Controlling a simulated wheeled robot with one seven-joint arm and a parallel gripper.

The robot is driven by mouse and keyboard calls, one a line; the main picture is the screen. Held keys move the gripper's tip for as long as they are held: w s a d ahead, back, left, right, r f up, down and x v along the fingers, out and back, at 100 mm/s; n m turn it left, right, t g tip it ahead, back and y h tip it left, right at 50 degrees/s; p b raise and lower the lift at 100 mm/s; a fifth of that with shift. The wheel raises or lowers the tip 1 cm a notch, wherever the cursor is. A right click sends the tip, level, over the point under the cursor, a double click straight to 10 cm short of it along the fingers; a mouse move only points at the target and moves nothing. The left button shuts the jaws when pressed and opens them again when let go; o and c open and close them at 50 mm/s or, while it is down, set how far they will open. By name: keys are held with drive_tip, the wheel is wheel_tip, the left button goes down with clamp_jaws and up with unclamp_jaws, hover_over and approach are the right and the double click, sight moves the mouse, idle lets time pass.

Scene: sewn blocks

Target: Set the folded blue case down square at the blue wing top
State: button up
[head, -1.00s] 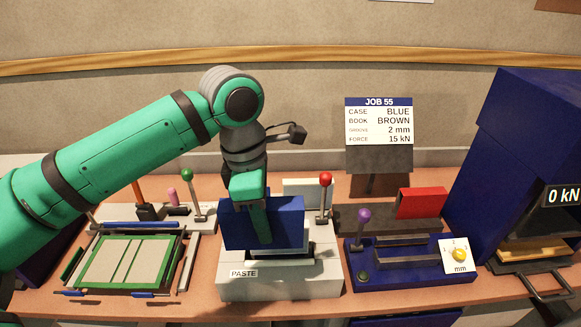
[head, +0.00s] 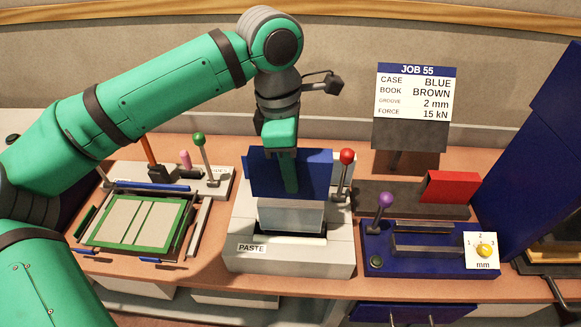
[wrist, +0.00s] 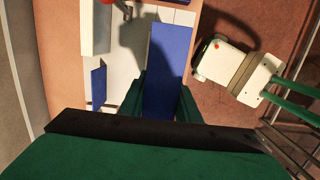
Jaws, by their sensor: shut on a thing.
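The folded blue case (head: 316,175) hangs upright above the grey PASTE machine (head: 240,262). My gripper (head: 290,187) is shut on it at the middle; a green finger covers part of its face. In the wrist view the case (wrist: 171,65) is a long blue strip between my green fingers (wrist: 160,102). Below the case in the head view, a pale grey upright plate (head: 290,216) rises from the machine's slot. I cannot tell whether the case touches it. No separately marked blue wing top can be made out; the case may hide it.
A red-knobbed lever (head: 347,157) stands close to the case's right edge. A blue unit with a purple-knobbed lever (head: 386,200) is to the right, before a red block (head: 452,186). A green-edged board tray (head: 135,222) lies left. A JOB 55 sign (head: 412,95) stands behind.

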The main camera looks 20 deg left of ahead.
sight(292, 213)
drive_tip(key=shift+f, duration=7.1)
drive_tip(key=shift+f, duration=0.35)
drive_tip(key=o, duration=1.2)
drive_tip(key=r, duration=0.7)
drive_tip(key=a+r, duration=0.1)
drive_tip(key=r, duration=0.2)
drive_tip(key=shift+s+a+r, duration=0.1)
drive_tip(key=shift+s+r, duration=0.05)
drive_tip(key=shift+r, duration=0.25)
